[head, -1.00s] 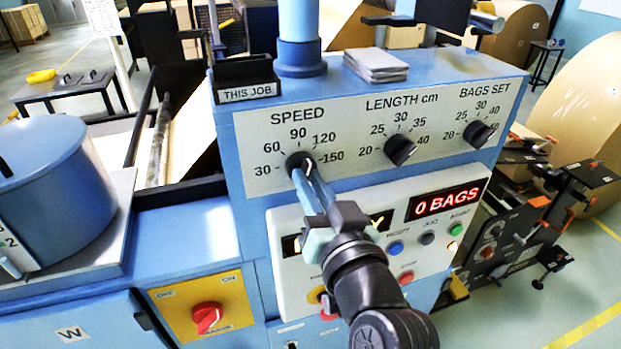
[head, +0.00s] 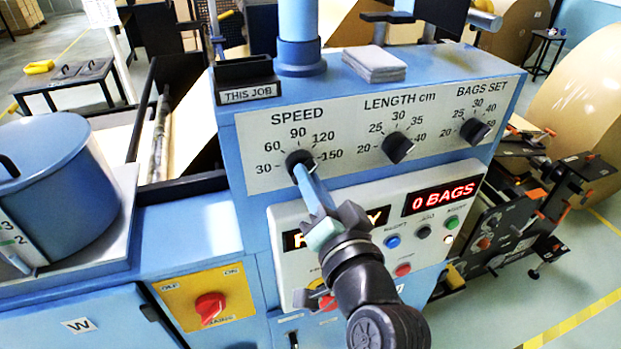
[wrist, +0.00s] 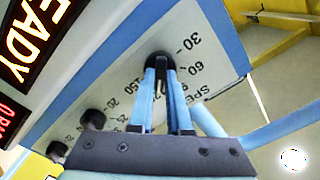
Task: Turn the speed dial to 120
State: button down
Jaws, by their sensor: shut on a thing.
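The black speed dial (head: 297,157) sits on the white scale plate, with marks 30, 60, 90, 120 and 150 around it. My gripper (head: 304,173) is shut on this dial, its blue fingers reaching up from the lower right. In the wrist view the dial (wrist: 159,59) shows at the far end of the two fingers (wrist: 161,84), which lie on either side of its grip. The fingers cover much of the dial, so I cannot tell for sure which number its pointer faces.
The length dial (head: 398,148) and bags set dial (head: 474,131) are to the right. Below are a display reading 0 BAGS (head: 444,197), a partly hidden READY display (head: 364,222) and several buttons. A red switch (head: 210,307) is lower left. A THIS JOB holder (head: 248,82) stands on top.

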jog(key=c, duration=0.9)
grip_release()
jog(key=shift+o, duration=0.2)
jog(key=shift+s, duration=0.1)
jog(key=b+v, duration=0.5)
jog(key=v, duration=0.7)
jog(key=shift+s, duration=0.4)
jog(key=shift+d, duration=0.15)
